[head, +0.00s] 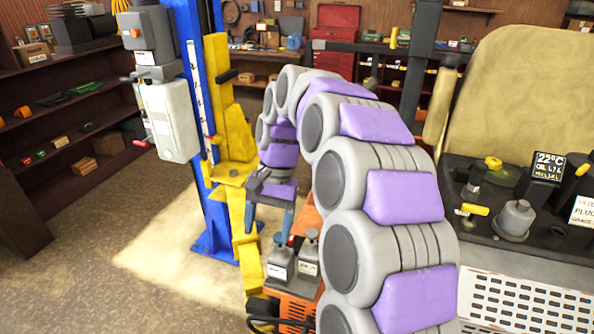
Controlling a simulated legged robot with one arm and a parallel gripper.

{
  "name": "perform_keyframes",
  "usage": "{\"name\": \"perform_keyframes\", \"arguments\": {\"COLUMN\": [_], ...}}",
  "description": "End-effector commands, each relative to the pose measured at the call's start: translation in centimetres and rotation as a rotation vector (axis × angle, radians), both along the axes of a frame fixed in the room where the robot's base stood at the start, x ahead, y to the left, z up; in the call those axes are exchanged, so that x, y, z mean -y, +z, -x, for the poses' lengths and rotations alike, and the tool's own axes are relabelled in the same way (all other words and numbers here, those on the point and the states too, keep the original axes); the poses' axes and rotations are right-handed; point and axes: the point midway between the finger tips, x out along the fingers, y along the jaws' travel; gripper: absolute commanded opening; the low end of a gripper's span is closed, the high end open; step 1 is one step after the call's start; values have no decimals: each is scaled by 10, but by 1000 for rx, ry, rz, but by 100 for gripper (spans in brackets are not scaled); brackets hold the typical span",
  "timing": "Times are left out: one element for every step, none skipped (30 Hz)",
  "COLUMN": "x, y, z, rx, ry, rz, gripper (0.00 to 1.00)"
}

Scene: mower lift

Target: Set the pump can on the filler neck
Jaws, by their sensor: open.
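My gripper (269,222) hangs at the end of my grey and purple arm, its two blue fingers pointing down and spread apart. Below it and slightly right, two grey cans with dark caps stand upright side by side: a left can (281,264) and a right can (307,256). They are on an orange crate-like stand (296,307). A small red part shows near the left can's top. I cannot tell which one is the pump can. The gripper looks empty. Another grey can-shaped part (514,219) sits on the dark deck at the right. I cannot make out the filler neck for certain.
A blue lift post (187,90) with yellow arms (238,140) stands left of my gripper. A tan seat (510,95) and a small display (547,167) are at the right. Shelves line the left wall. The floor at lower left is clear.

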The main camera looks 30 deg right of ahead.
Motion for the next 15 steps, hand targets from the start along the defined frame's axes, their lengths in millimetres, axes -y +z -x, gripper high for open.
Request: {"name": "perform_keyframes", "arguments": {"x": [14, 22, 33, 41, 49, 60, 69, 77, 87, 94, 100, 108, 113, 117, 121], "y": [8, 10, 12, 14, 14, 15, 16, 15, 15, 15, 14, 13, 13, 13, 13], "z": [-15, -23, -33, -40, -46, -52, -58, -62, -67, -70, -72, -74, -76, -77, -78], "rx": [-15, -23, -33, -40, -52, -64, -70, -79, -87, -93, -103, -113, -116, -117, -120], "ry": [-61, -100, -150, -187, -222, -268, -302, -332, -371, -397, -420, -447, -466, -480, -496], "rz": [-6, -8, -11, -13, -16, -17, -17, -18, -17, -17, -18, -19, -19, -18, -17], "gripper": [72, 72, 72, 72, 72, 72, 72, 72, 72, 72, 72, 72, 72, 72, 72]}}
